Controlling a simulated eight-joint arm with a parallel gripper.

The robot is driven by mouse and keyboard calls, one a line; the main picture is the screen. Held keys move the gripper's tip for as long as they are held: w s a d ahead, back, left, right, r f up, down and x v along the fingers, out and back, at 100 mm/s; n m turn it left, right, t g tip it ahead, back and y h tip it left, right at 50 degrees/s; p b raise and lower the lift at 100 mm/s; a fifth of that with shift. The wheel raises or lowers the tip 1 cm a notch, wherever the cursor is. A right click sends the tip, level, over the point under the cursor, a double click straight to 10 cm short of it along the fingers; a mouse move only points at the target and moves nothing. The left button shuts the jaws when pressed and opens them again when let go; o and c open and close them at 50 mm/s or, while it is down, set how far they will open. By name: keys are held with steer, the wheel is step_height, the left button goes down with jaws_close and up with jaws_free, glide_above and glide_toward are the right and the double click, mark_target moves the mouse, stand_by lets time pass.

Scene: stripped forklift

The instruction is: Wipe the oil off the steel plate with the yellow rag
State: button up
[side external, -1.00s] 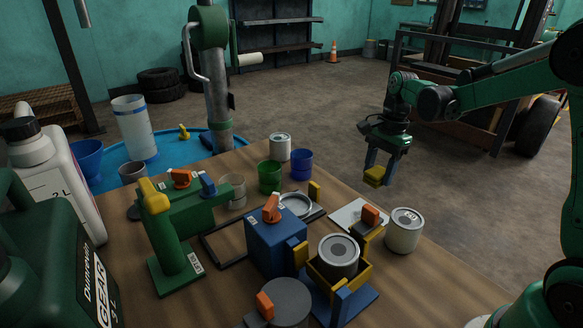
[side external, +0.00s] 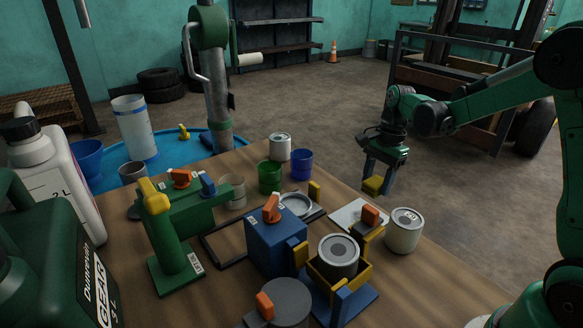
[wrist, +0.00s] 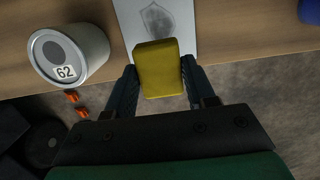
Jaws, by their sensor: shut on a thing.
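My gripper (side external: 377,179) is shut on the yellow rag (side external: 371,185), a small folded block. In the side view it is held in the air near the table's right edge, behind the steel plate. The plate (side external: 345,213) is a pale flat sheet on the table, partly hidden by an orange-topped part. In the wrist view the rag (wrist: 158,68) sits between both fingers, overlapping the near end of the plate (wrist: 184,32) in the picture. A dark grey oil patch (wrist: 157,19) shows on the plate beyond the rag.
A white can labelled 62 (wrist: 66,55) stands left of the plate in the wrist view; it also shows in the side view (side external: 404,230). A blue cup (side external: 302,163) and a green cup (side external: 269,177) stand farther left. A blue fixture (side external: 276,243) holds nearby table space.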

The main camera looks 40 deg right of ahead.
mark_target(348, 225)
step_height(348, 225, down, 5)
steer(key=shift+a+f, duration=0.2)
steer(key=shift+a, duration=0.4)
jaws_close()
steer(key=shift+a+f, duration=0.2)
steer(key=shift+a, duration=0.6)
steer(key=shift+a+r, duration=0.1)
steer(key=shift+a, duration=1.8)
steer(key=shift+d, duration=3.45)
steer(key=shift+a+r, duration=0.15)
steer(key=shift+r, duration=3.9)
